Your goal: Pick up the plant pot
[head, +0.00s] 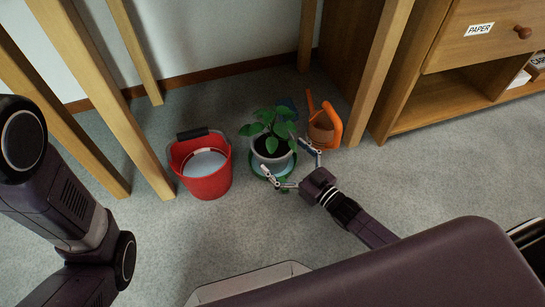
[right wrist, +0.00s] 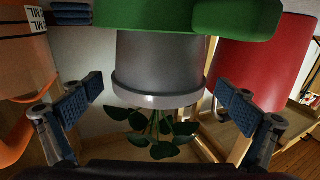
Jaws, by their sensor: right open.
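The plant pot (head: 272,158) is grey with a leafy green plant (head: 270,128), and it stands upright in a green saucer (head: 287,171) on the floor. My right gripper (head: 287,158) is open, with its two fingers spread around the near right side of the pot. In the right wrist view, which shows the scene upside down, the pot (right wrist: 160,70) lies between the open fingers with a visible gap on each side. Its rim and leaves point down there, and the green saucer (right wrist: 225,15) is at the top. My left gripper is out of view.
A red bucket (head: 208,182) with a dark handle stands close left of the pot. An orange watering can (head: 325,128) stands close right. A dark blue object (head: 289,104) is partly hidden behind the plant. Wooden legs (head: 120,110) and a cabinet (head: 440,105) flank the spot.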

